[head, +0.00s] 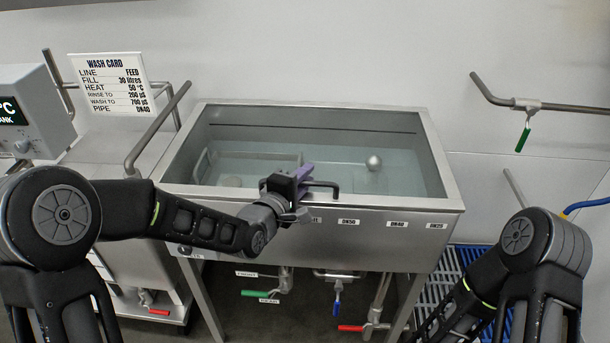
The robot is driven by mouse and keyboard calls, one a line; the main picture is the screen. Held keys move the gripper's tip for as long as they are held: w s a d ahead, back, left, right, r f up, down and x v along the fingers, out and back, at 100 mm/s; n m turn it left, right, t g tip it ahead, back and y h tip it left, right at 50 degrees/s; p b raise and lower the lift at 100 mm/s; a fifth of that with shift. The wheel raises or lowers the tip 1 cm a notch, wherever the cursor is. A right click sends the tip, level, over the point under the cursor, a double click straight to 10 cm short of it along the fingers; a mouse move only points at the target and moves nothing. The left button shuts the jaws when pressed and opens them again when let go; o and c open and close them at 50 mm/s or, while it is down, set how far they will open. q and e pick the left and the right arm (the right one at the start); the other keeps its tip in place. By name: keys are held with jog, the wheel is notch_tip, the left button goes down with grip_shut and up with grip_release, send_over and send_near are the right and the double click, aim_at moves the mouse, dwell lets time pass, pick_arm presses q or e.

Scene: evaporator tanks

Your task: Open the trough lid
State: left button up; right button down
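The steel trough (440,160) stands in the middle of the head view, with what looks like a clear lid (270,135) lying flat over its top. Through it I see bluish water and a round metal float (374,163). A dark bar handle (328,185) shows at the middle of the front rim. My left gripper (303,176), with purple fingers, is at the left end of this handle. Its fingers overlap the handle in the picture, and I cannot tell whether they are closed on it. My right arm is at the lower right; its gripper is out of the picture.
A wash card (112,84) and a control box (30,110) stand at the left, beside bent pipes (160,125). Valves with green, blue and red handles hang below the trough. A pipe with a green valve handle (523,138) is on the right wall. A blue grate (450,285) lies on the floor.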

pick_arm(q)
jog(key=shift+c, duration=0.5)
grip_shut()
dwell(0.9)
